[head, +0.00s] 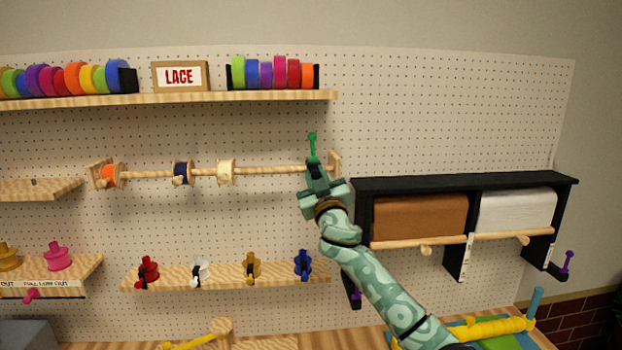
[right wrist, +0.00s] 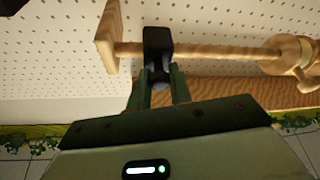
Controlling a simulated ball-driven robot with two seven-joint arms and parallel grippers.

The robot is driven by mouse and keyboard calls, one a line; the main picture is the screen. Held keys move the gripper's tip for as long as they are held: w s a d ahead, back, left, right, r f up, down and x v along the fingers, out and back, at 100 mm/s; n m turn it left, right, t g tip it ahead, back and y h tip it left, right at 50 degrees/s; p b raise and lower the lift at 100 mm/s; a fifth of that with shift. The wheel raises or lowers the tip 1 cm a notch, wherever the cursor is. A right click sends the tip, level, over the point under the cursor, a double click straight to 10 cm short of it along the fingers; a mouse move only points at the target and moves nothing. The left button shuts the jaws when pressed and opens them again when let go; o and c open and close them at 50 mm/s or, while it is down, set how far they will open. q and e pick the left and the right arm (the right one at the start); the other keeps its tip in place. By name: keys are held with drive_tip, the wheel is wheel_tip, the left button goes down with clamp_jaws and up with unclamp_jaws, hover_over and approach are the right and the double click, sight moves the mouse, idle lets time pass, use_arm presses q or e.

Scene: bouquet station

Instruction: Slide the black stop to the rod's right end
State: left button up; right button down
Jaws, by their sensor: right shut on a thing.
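The wooden rod (head: 265,170) runs across the pegboard between two end brackets. The right end bracket (head: 335,162) shows just beside my right gripper (head: 317,172) in the head view. In the right wrist view, my right gripper (right wrist: 163,75) is shut on the black stop (right wrist: 158,42), which sits around the rod (right wrist: 215,49). The bracket (right wrist: 111,40) is left of the stop there, with a short bare stretch of rod between them. In the head view the gripper mostly hides the stop. My left gripper is not in view.
Orange (head: 111,175), dark blue (head: 182,173) and cream (head: 226,172) spools hang on the rod left of my gripper. The ribbon shelf (head: 220,97) is above; a black roll holder (head: 465,184) is at right.

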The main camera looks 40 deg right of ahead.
drive_tip(key=c, duration=1.3)
unclamp_jaws()
drive_tip(key=shift+o, duration=0.2)
drive_tip(key=shift+s+a+f, duration=0.15)
drive_tip(key=shift+s, duration=0.1)
drive_tip(key=b+v, duration=0.4)
drive_tip(key=v, duration=1.1)
drive_tip(key=shift+s+f, duration=0.2)
drive_tip(key=shift+s, duration=0.15)
drive_tip(key=shift+a+f, duration=0.1)
